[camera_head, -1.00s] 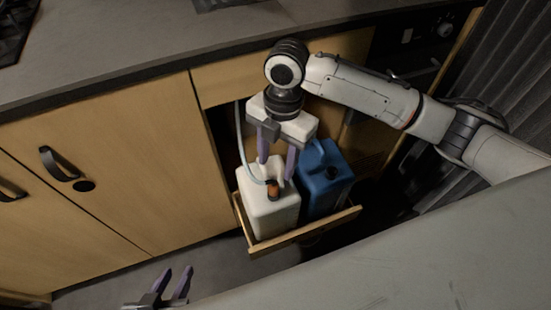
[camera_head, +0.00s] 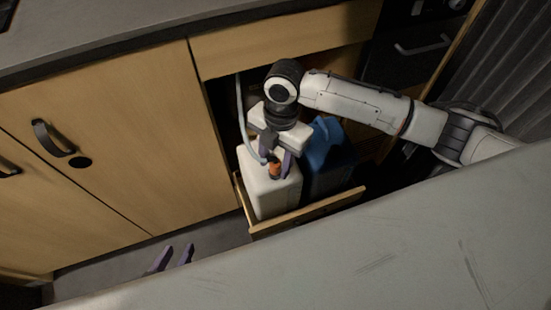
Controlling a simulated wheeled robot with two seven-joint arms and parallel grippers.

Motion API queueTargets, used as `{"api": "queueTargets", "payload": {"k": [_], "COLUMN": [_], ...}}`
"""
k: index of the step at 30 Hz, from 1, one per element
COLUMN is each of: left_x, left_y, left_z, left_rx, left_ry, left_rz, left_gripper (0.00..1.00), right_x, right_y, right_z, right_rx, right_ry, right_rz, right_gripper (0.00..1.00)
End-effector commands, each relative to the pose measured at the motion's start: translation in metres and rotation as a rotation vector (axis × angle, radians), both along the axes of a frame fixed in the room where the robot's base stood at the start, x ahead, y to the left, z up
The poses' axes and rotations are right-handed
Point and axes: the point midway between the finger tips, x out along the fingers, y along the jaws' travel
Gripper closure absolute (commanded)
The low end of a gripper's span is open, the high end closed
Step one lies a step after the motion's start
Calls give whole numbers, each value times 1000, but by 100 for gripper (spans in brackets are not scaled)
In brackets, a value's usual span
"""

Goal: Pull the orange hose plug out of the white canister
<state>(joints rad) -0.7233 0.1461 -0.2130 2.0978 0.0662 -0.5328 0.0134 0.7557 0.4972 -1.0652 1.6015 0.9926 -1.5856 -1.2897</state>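The white canister (camera_head: 275,196) stands in the pulled-out drawer, with the orange hose plug (camera_head: 274,171) on its top. A pale hose (camera_head: 243,125) runs from the cabinet down toward the plug. My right gripper (camera_head: 275,164) points down over the canister top. Its purple fingers are apart, seemingly one to each side of the plug; I cannot tell whether they touch it. The gripper partly hides the canister's top and handle. My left gripper (camera_head: 174,255) is low at the left, away from the canister, with its two fingers apart and empty.
A blue canister (camera_head: 328,160) stands right beside the white one. The drawer's wooden front edge (camera_head: 310,212) is low before both. Cabinet doors (camera_head: 110,150) lie to the left, and the counter (camera_head: 130,50) is above. Clear floor shows left of the drawer.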

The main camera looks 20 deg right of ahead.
Motion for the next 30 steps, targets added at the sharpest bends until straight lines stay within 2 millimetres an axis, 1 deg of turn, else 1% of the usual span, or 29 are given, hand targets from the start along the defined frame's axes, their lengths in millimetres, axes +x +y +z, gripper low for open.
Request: {"api": "queueTargets", "payload": {"k": [1, 5, 6, 7, 10, 11, 17, 30], "left_x": [0, -1, -1, -1, -2, -2, -3, 1], "left_y": [0, 0, 0, 0, 0, 0, 0, 0], "left_z": [0, -1, -1, -2, -3, -4, -4, 10], "left_rx": [0, 0, 1, 1, 2, 3, 3, 0], "left_ry": [1, 2, 3, 4, 7, 8, 12, 2], "left_rz": [0, 0, 0, 0, 0, 0, 0, 1], "left_gripper": [69, 69, 69, 69, 69, 69, 69, 69], "right_x": [0, 0, 0, 0, 0, 0, 0, 0], "right_y": [0, 0, 0, 0, 0, 0, 0, 0], "right_z": [0, 0, 0, 0, 0, 0, 2, 10], "right_rx": [0, 0, 0, 0, 0, 0, 0, 0], "right_ry": [0, 0, 0, 0, 0, 0, 0, 0], "right_rz": [0, 0, 0, 0, 0, 0, 0, 0], "right_gripper": [71, 93, 100, 80, 97, 100, 100, 100]}}
